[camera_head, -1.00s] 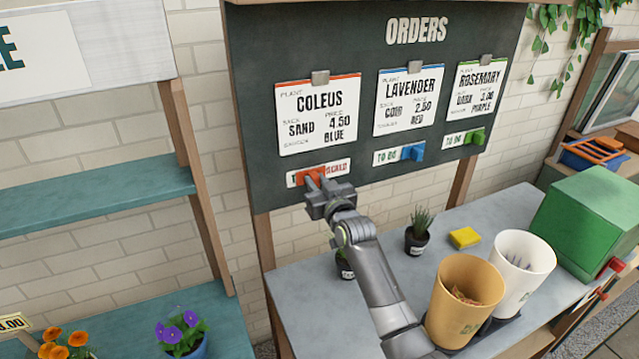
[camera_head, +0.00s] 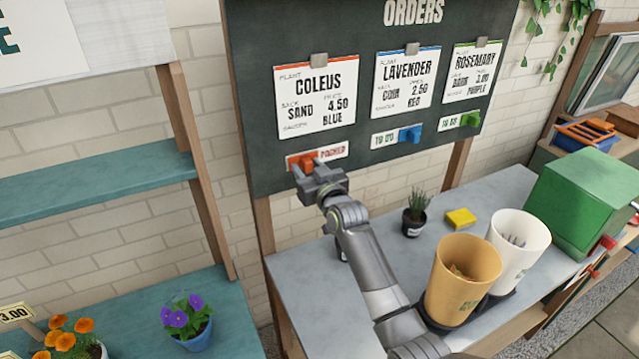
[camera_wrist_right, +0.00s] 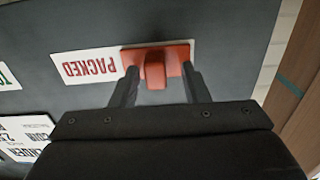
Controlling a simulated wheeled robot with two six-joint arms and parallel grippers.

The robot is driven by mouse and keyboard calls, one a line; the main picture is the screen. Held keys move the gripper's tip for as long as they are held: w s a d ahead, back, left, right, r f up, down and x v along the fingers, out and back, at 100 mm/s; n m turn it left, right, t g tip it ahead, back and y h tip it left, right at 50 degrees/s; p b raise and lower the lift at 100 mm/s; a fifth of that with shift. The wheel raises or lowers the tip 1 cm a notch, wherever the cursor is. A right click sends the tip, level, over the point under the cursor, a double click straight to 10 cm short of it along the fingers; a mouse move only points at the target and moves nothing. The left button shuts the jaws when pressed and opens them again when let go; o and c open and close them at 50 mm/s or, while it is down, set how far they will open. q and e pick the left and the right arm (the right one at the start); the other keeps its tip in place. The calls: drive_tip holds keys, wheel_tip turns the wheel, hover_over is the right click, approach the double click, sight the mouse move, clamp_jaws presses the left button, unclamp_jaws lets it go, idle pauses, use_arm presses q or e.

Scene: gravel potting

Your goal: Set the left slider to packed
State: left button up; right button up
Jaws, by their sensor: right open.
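The left slider's orange-red knob (camera_head: 303,160) is at the left end of its white strip (camera_head: 334,152) on the order board, under the COLEUS card. The word PACKED in red shows to the right of the knob. In the right wrist view the strip (camera_wrist_right: 85,66) appears upside down, with the knob (camera_wrist_right: 155,70) beside the word. My right gripper (camera_head: 308,172) is at the knob; in the right wrist view its open fingers (camera_wrist_right: 161,85) stand on either side of the knob, with a gap visible at each side. My left gripper is out of view.
The blue (camera_head: 410,134) and green (camera_head: 470,119) sliders sit to the right, beside TO DO labels. Below the board, a potted plant (camera_head: 415,215), yellow sponge (camera_head: 461,218), tan cup (camera_head: 463,285) and white cup (camera_head: 518,250) stand on the grey counter.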

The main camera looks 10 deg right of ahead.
drive_tip(key=s+d+b, duration=0.3)
drive_tip(key=s+b, duration=0.1)
drive_tip(key=s, duration=1.3)
